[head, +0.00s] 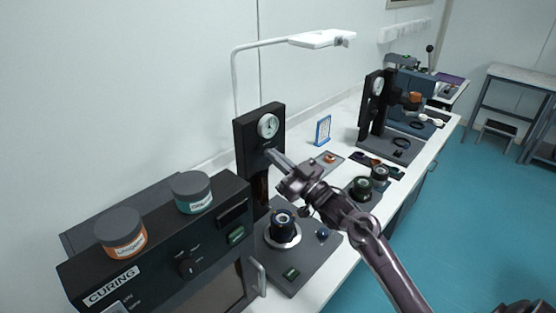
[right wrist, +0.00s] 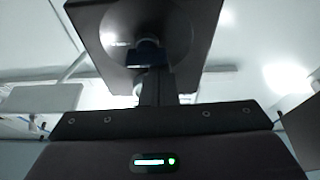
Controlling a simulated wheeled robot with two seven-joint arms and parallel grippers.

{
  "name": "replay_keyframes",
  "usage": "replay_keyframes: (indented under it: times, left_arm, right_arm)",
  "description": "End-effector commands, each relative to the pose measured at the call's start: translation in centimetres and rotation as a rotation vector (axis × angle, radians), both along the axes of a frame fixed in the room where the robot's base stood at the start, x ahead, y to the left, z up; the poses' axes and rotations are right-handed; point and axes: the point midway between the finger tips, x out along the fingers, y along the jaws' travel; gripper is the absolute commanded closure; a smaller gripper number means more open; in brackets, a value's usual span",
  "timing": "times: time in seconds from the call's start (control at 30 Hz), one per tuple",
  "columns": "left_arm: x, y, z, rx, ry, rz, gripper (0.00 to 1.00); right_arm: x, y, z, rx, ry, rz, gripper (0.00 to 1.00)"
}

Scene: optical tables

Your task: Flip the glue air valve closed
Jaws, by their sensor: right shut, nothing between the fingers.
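The glue station is a black upright panel (head: 245,135) with a round white gauge (head: 268,126), on the white bench. My right gripper (head: 270,154) is shut and empty, its tip just below the gauge at the panel's front. I cannot tell whether it touches the panel. The air valve cannot be made out clearly in the head view; the gripper covers part of the panel there. In the right wrist view, a dark panel (right wrist: 195,30) fills the top, with a small blue part (right wrist: 147,53) in front of it, beyond my gripper (right wrist: 157,85). I cannot tell whether this part is the valve.
A black curing box (head: 165,262) stands front left with an orange-labelled jar (head: 121,235) and a teal-labelled jar (head: 192,194) on top. A round holder (head: 283,232) sits on the station's base. A lamp (head: 320,39) overhangs the bench. Another gauge station (head: 374,100) stands behind right.

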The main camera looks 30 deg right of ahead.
Motion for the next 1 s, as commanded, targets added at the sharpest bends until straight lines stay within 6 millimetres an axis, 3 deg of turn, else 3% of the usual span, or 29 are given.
replay_keyframes:
  times: [0.67,1.0]
  left_arm:
    - [0.2,-0.2,-1.5,-0.003,-0.003,-0.001,1.00]
    - [0.2,-0.2,-4.2,-0.002,-0.003,-0.001,1.00]
  right_arm:
    - [0.0,0.1,-0.3,-0.116,-0.039,0.002,1.00]
    - [-0.1,0.3,-0.9,-0.306,-0.106,0.002,1.00]
